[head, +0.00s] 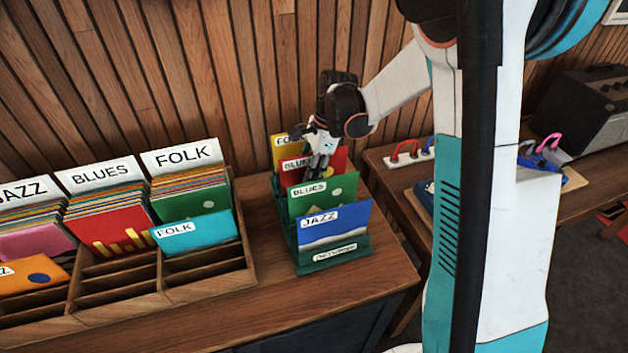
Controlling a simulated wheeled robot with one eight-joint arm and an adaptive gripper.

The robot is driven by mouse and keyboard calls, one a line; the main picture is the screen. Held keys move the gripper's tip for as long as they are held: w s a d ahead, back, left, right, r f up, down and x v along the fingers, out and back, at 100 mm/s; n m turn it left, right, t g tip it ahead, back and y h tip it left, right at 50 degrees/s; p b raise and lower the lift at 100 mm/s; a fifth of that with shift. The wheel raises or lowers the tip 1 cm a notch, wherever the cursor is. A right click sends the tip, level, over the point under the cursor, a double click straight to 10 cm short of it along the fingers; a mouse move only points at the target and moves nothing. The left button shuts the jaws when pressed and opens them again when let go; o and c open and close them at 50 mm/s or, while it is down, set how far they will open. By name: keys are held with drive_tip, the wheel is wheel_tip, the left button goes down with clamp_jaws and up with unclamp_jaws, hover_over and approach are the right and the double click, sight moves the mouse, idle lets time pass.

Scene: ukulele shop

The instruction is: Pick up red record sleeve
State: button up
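A red record sleeve (341,160) with a white BLUES label stands in a small green rack (335,261), behind a green BLUES sleeve (330,195) and in front of a yellow FOLK sleeve (283,153). My gripper (319,168) points down at the red sleeve's upper part and covers some of it. Its fingertips are small and overlap the sleeve, so I cannot tell whether they are open or shut on it. The red sleeve's lower part is hidden by the green one. Another red sleeve (112,228) stands in the wooden crate's BLUES section.
A blue and white JAZZ sleeve (335,232) stands at the rack's front. The wooden crate (200,282) at left holds many sleeves, with a teal FOLK sleeve (196,233) in front. The wood-panelled wall is close behind. The counter (290,310) is bare in front of the rack.

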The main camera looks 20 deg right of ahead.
clamp_jaws()
drive_tip(key=shift+r, duration=0.1)
